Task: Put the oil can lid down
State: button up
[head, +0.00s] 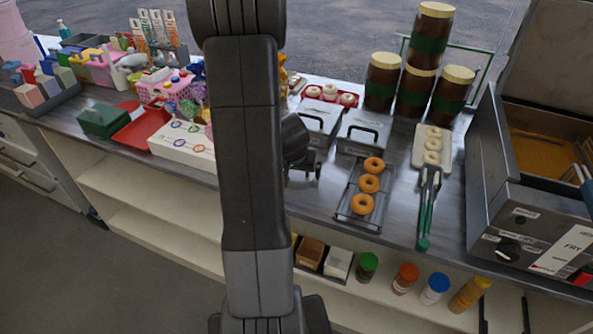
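My gripper (303,171) hangs over the counter just right of my upright arm, next to the metal boxes with handled lids. It is small and partly hidden by the arm and wrist, so I cannot make out whether it is open, shut or holding something. I cannot pick out an oil can or a loose oil can lid. The fryer (520,205) on the right stands open, with yellow-brown oil (545,150) inside and a raised panel behind it. Two metal boxes (362,132) (320,122) have their handled lids on.
A rack with three doughnuts (368,183), tongs (427,210) and a pale doughnut tray (419,160) lie on the counter (400,222). Several dark jars with yellow lids (450,92) stand behind. A red tray (148,130) and white box (183,144) are left.

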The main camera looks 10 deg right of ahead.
jog(key=shift+r, duration=0.15)
jog(key=shift+r+p, duration=0.3)
jog(key=shift+p, duration=0.05)
jog(key=p+v, duration=0.1)
jog(key=v, duration=1)
jog(key=shift+s+r+p, duration=0.2)
jog(key=shift+s+p, duration=0.05)
jog(key=shift+p, duration=0.05)
jog(key=b+x, duration=0.2)
jog(key=x, duration=1)
jog(key=shift+w+a+f, duration=0.1)
jog(key=shift+w+f, duration=0.05)
jog(key=shift+f, duration=0.15)
jog(key=shift+r, duration=0.25)
jog(key=shift+r, duration=0.1)
